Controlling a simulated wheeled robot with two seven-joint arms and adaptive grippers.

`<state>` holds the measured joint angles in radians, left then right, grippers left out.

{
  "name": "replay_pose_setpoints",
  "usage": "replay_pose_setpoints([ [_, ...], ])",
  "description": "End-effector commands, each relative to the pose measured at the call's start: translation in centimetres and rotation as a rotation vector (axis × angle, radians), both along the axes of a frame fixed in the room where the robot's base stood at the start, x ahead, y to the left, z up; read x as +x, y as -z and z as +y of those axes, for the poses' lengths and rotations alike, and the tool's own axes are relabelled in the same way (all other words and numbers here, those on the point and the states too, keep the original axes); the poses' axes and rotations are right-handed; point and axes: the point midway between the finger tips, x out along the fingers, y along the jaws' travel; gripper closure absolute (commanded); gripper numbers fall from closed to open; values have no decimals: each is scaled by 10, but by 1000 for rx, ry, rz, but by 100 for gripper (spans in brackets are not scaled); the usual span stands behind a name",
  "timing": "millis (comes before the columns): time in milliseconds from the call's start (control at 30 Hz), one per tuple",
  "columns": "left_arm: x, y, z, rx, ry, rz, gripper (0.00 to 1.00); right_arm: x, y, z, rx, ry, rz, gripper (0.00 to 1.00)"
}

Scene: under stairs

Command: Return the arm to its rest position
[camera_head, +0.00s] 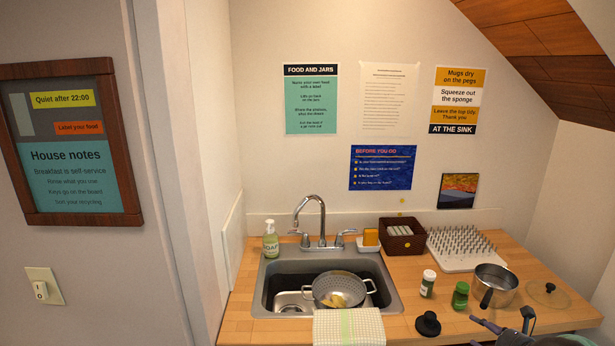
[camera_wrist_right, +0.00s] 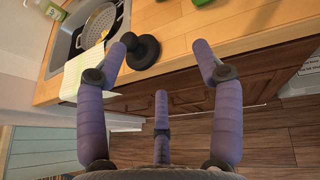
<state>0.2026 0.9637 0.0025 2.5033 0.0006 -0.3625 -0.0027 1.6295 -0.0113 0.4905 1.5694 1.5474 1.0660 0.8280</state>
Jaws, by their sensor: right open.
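My right gripper (camera_head: 505,322) shows at the lower right of the head view, at the front edge of the wooden counter. In the right wrist view its purple fingers (camera_wrist_right: 165,45) are spread wide with nothing held between them. A black knobbed piece (camera_head: 428,324) stands on the counter to the gripper's left; it also shows in the right wrist view (camera_wrist_right: 146,53), partly behind the left finger's tip. In the head view the gripper and this piece are apart. Most of my right arm is out of the picture. My left gripper is not in view.
The wooden counter (camera_head: 400,275) holds a sink (camera_head: 260,300) with a colander (camera_head: 337,285). Open space lies before the cabinet (camera_wrist_right: 260,92).

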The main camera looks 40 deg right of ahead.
Motion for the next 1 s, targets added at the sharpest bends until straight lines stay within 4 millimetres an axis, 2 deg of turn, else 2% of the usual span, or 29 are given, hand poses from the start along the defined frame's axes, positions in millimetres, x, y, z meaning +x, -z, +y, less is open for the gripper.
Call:
replay_pose_setpoints([
  [367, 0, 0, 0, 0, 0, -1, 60, 35, 52, 33, 41, -113, 100, 33],
  [567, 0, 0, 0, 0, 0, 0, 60, 61, 93, 65, 60, -224, 190, 33],
  [667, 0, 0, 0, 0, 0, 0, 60, 78, 120, 91, 67, -306, 250, 33],
  [767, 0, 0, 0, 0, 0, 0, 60, 98, 155, 129, 65, -431, 332, 33],
  [967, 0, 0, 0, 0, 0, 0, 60, 130, 228, 234, -5, -798, 524, 33],
  [1000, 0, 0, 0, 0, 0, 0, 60, 134, 241, 257, -34, -885, 561, 33],
])
